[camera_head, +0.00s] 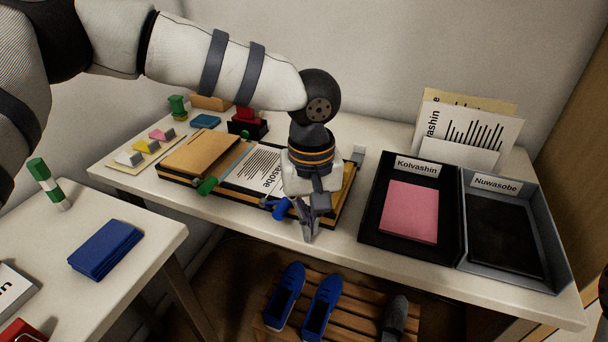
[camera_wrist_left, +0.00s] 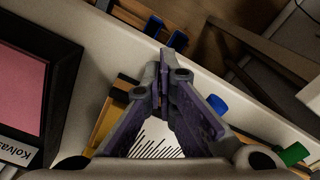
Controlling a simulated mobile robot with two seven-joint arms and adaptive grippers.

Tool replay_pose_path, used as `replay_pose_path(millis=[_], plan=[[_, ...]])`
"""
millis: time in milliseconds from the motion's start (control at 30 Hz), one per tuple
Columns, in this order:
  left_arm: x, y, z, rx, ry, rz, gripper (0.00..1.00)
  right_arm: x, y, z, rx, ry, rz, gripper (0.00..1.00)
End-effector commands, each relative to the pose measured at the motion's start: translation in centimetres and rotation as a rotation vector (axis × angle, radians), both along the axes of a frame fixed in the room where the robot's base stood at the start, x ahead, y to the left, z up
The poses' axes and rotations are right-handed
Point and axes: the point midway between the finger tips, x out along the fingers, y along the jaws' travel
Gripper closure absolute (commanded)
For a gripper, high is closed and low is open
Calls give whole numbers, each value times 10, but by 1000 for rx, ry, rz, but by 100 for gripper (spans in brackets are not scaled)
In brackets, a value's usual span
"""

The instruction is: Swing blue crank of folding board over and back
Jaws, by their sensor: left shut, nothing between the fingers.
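The folding board (camera_head: 175,178) lies on the long table, with a brown flap at its left and a printed sheet (camera_head: 252,168) in its middle. The blue crank (camera_head: 276,207) sticks out at the board's front edge; its blue knob shows in the left wrist view (camera_wrist_left: 217,104). A green crank (camera_head: 207,186) sits to its left, and its knob shows in the wrist view (camera_wrist_left: 293,153). My left gripper (camera_head: 309,236) points down just right of the blue crank, at the table's front edge. Its fingers (camera_wrist_left: 163,75) are shut and empty. My right gripper is not in view.
Right of the board stand a black tray (camera_head: 368,225) with a pink pad and a grey tray (camera_head: 566,262). A red stamp (camera_head: 247,120) stands behind the board. Blue shoes (camera_head: 318,305) stand on a slatted rack below. A side table (camera_head: 150,222) is at the left.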

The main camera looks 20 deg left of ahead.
Motion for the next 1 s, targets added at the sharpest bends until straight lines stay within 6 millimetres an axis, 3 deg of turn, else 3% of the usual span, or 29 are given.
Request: replay_pose_path(millis=[233,1000], plan=[[0,0,-13,0,0,0,100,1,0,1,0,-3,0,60],[1,10,-11,0,0,1,100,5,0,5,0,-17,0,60]])
